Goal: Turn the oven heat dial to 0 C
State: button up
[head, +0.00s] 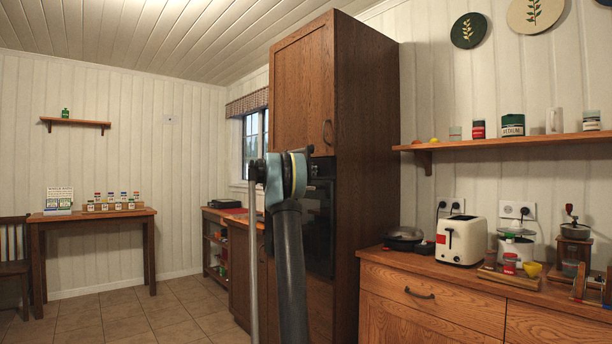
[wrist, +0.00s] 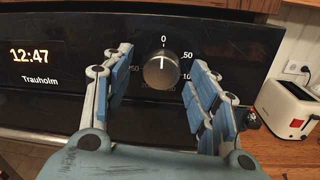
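The oven heat dial (wrist: 161,70) is a round grey knob on the black oven panel, in the middle of the wrist view. Its pale mark points roughly up toward the printed 0; its exact setting is hard to tell. My gripper (wrist: 160,60) is open, with one blue-padded finger on each side of the dial. Gaps show between the fingers and the knob. In the head view, the oven (head: 320,215) is a dark front in the tall wooden cabinet, partly hidden by my arm. The gripper's end (head: 308,152) is near the oven's top, and the dial is hidden there.
A lit clock (wrist: 29,56) reads 12:47 left of the dial. A white toaster (head: 461,240) stands on the wooden counter (head: 440,305) right of the tall cabinet (head: 365,120). A black pan (head: 403,239) lies beside it. Tiled floor is free at left.

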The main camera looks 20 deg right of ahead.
jog(key=v, duration=1.2)
jog(key=shift+f, duration=0.15)
